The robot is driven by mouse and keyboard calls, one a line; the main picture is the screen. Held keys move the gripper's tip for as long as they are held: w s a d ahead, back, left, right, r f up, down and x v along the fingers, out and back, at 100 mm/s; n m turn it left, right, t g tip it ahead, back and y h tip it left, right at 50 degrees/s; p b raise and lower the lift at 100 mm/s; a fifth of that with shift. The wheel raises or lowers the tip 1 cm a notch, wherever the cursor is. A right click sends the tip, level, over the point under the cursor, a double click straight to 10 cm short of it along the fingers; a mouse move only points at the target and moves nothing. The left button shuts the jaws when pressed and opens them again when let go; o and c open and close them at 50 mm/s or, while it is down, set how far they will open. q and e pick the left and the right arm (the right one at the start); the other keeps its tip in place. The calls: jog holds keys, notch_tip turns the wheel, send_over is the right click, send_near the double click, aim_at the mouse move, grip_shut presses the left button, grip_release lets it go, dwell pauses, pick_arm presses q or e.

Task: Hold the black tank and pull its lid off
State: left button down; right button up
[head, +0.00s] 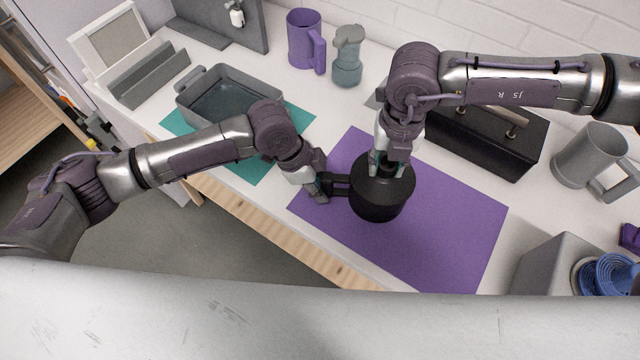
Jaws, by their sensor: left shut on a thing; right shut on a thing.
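The black tank (376,210) stands upright on the purple mat (455,225). Its black lid (403,182) sits at its top; I cannot tell whether there is a gap between lid and tank. My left gripper (338,186) comes from the left and is shut on the tank's side, at what looks like a dark handle. My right gripper (385,165) points down from above and is shut on the top of the lid. Its fingers hide part of the lid's middle.
A grey tray (186,112) stands on a teal mat (258,172) at the left. A purple jug (304,42) and a grey bottle (347,60) stand behind. A black box (480,140) and grey jug (590,155) are at the right. The purple mat's right part is clear.

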grip_shut()
jog(key=shift+r, duration=0.4)
jog(key=shift+r, duration=0.7)
jog(key=shift+r, duration=3.15)
jog(key=shift+r, duration=0.1)
notch_tip(320, 180, up, 9)
